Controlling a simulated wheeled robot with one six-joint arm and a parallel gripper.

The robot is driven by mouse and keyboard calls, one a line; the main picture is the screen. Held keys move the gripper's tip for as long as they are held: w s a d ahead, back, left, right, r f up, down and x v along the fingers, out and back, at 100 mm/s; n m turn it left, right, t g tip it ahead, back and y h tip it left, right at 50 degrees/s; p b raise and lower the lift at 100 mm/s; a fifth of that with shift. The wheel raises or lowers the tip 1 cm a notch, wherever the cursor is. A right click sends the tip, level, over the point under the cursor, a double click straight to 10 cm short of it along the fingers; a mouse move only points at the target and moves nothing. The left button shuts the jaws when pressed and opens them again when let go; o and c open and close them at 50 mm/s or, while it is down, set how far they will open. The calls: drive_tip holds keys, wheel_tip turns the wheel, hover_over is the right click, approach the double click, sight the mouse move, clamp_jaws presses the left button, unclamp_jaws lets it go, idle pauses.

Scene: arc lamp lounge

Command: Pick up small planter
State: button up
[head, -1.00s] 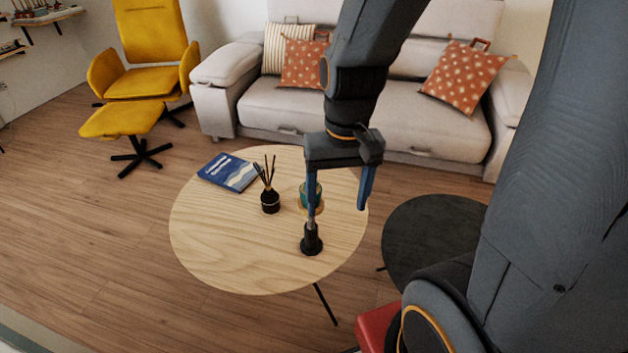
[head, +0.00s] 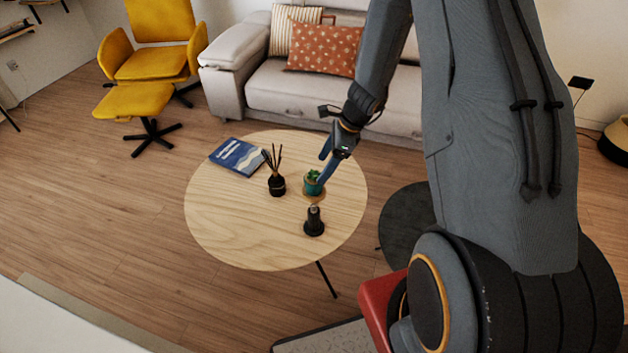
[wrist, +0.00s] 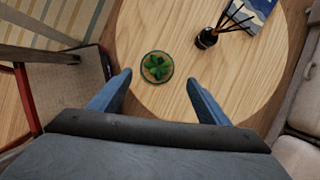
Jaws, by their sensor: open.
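The small planter (head: 312,184) is a teal pot with a green plant, upright on a round mat on the wooden table (head: 225,225). In the wrist view the planter (wrist: 157,67) shows from above, ahead of my fingertips and left of centre between them. My gripper (head: 328,163) is open and empty, just beside the planter in the head view. In the wrist view the two blue fingers of my gripper (wrist: 158,80) are spread wide, and the planter appears apart from both.
A black reed diffuser (head: 277,184) stands left of the planter, and a black bottle-like object (head: 314,221) stands in front of it. A blue book (head: 238,156) lies at the back left. A dark low table (head: 405,222) is at right. The table's left front is clear.

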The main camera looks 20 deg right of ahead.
sight(318, 173)
drive_tip(key=x, duration=0.2)
drive_tip(key=p+x, duration=0.1)
drive_tip(key=x, duration=0.1)
drive_tip(key=p+x, duration=0.1)
drive_tip(key=x, duration=0.1)
drive_tip(key=shift+s+a, duration=0.2)
drive_tip(key=shift+a, duration=0.1)
drive_tip(key=shift+w+a+f, duration=0.1)
drive_tip(key=shift+a+f, duration=0.1)
drive_tip(key=shift+f, duration=0.3)
drive_tip(key=shift+c, duration=0.3)
drive_tip(key=c, duration=1.2)
drive_tip(key=shift+r, duration=0.1)
